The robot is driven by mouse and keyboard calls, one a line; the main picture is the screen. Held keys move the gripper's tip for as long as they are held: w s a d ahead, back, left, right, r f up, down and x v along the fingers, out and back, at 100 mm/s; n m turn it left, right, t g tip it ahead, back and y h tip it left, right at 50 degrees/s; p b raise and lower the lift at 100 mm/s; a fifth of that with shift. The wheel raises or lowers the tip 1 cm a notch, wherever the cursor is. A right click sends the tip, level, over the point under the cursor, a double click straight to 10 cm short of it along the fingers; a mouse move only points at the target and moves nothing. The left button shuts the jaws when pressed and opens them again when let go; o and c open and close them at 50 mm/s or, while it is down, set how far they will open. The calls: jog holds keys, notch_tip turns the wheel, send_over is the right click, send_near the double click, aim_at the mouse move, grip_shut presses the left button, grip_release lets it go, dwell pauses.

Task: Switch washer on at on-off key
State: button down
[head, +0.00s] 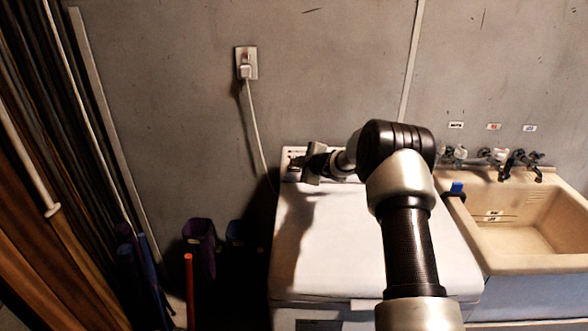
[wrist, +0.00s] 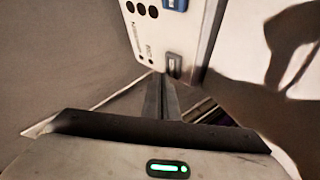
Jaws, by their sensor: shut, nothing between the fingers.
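The washer (head: 330,240) is white and stands against the back wall, its lid closed. Its control panel (head: 292,153) runs along the rear edge, mostly hidden behind my arm. In the wrist view the panel (wrist: 165,35) shows black round marks, a blue part (wrist: 175,4) at the top and a small grey key (wrist: 173,64) near its lower end. The lettering is too blurred to read, so I cannot confirm which is the on-off key. My gripper (wrist: 162,85) is shut and empty, its tips close beside the grey key; contact cannot be told.
A plugged wall outlet (head: 246,66) has a cord hanging down behind the washer. A beige sink (head: 520,235) with taps (head: 510,160) adjoins on the right. Dark bins (head: 200,240) and a red pole (head: 189,290) stand at the left. The washer's lid is clear.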

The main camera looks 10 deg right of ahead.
jog(key=shift+f, duration=0.15)
jog(key=shift+w+f, duration=0.2)
jog(key=shift+f, duration=0.05)
jog(key=shift+w+d+f, duration=0.1)
jog(key=shift+d+f, duration=0.05)
jog(key=shift+f, duration=0.55)
dwell(1.1)
jog(key=shift+r, duration=0.1)
jog(key=shift+s+r, duration=0.3)
jog(key=shift+r, duration=0.45)
jog(key=shift+s+r, duration=0.1)
jog(key=shift+r, duration=0.4)
jog(key=shift+s+a+r+p, duration=0.1)
jog(key=shift+s+r+p, duration=0.2)
jog(key=shift+r, duration=0.35)
jog(key=shift+s+a+r+p, duration=0.1)
jog(key=shift+s+r+p, duration=0.2)
jog(key=shift+r, duration=0.3)
jog(key=shift+s+a+r+p, duration=0.1)
jog(key=shift+s+r+p, duration=0.2)
jog(key=shift+r, duration=0.35)
jog(key=shift+w, duration=0.1)
